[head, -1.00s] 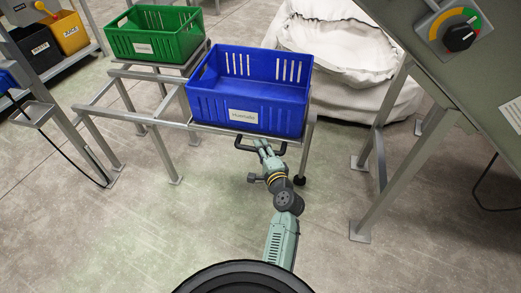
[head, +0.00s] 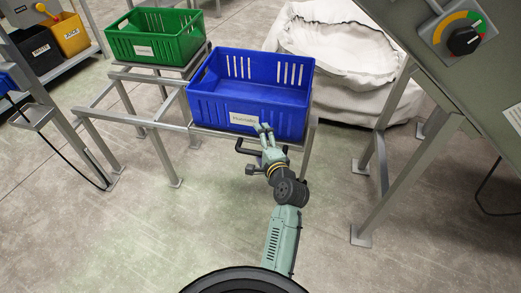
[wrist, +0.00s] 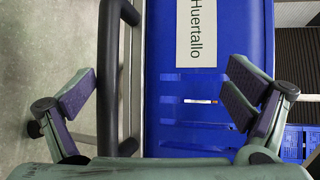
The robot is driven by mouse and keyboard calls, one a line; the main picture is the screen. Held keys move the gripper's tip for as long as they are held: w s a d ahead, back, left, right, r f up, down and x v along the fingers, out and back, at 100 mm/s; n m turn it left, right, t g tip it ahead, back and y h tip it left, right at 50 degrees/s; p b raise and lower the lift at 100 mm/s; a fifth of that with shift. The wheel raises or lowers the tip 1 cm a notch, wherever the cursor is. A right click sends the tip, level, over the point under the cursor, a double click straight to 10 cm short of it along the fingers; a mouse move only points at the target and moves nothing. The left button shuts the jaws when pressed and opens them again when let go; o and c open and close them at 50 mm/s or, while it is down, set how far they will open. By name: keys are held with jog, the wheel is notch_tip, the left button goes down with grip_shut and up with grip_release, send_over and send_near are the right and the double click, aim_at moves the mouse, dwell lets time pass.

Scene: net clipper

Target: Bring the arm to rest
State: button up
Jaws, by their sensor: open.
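My arm reaches forward from the bottom of the head view, with my gripper (head: 264,128) in front of the blue crate. In the wrist view my gripper (wrist: 160,100) is open, its two fingers wide apart with nothing between them. Behind the fingers are a black handle bar (wrist: 109,75) and the crate's blue wall (wrist: 260,35). The blue crate (head: 285,95) stands on a metal stand and carries a white label (wrist: 196,33) reading "Huertallo". Whether a finger touches the crate or the bar cannot be told.
A green crate (head: 180,47) stands on the frame at the back left. Black (head: 37,50) and yellow (head: 73,36) bins sit at far left. A machine with a dial (head: 463,40) and metal legs (head: 385,170) stands at right. A white sack (head: 340,50) is behind. The floor around my arm is clear.

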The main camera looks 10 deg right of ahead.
jog(key=shift+t, duration=0.5)
jog(key=r, duration=0.6)
jog(key=shift+d, duration=0.3)
jog(key=shift+s, duration=0.15)
jog(key=c, duration=0.7)
jog(key=shift+f, duration=0.25)
jog(key=shift+c, duration=1.1)
jog(key=shift+f, duration=0.1)
